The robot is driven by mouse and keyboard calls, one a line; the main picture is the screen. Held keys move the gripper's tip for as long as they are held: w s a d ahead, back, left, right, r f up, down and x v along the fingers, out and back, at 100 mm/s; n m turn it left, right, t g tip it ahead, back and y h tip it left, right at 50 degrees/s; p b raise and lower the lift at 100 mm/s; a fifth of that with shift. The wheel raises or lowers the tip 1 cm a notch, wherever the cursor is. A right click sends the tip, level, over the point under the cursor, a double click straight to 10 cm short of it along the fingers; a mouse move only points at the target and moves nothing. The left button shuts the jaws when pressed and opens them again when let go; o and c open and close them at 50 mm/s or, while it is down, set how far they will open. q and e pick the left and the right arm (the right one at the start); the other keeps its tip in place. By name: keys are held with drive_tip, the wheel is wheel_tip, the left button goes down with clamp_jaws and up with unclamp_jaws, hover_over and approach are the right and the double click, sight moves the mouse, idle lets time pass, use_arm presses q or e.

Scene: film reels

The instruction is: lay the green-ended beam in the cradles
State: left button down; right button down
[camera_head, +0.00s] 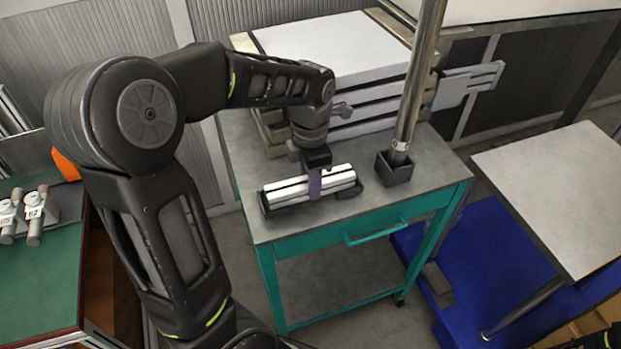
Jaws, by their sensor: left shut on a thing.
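A silver-white ribbed bar (285,191), seemingly the beam, lies low over a dark tray-like holder (266,209) on the cart top. I see no green on its ends, and I cannot tell whether it rests in the holder. My left gripper (316,171) comes down from above onto the bar's middle and is shut on it. A purple strip (315,186) crosses the bar right below the gripper. The fingertips are partly hidden.
The grey cart (420,187) has teal legs. A metal pole (412,90) stands in a black socket (394,168) right of the bar. White slabs (330,45) are stacked behind. A grey table (560,185) stands right. A green-topped bench (40,280) with numbered cylinders stands left.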

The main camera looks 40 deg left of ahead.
use_arm(q)
drive_tip(key=shift+f+b, duration=0.35)
drive_tip(key=shift+f, duration=0.1)
drive_tip(key=c, duration=0.9)
unclamp_jaws()
drive_tip(key=shift+r+p, duration=0.35)
drive_tip(key=shift+r, duration=0.45)
wheel_tip(320, 180, up, 11)
drive_tip(key=shift+r+b, duration=0.2)
drive_tip(key=shift+b, duration=0.15)
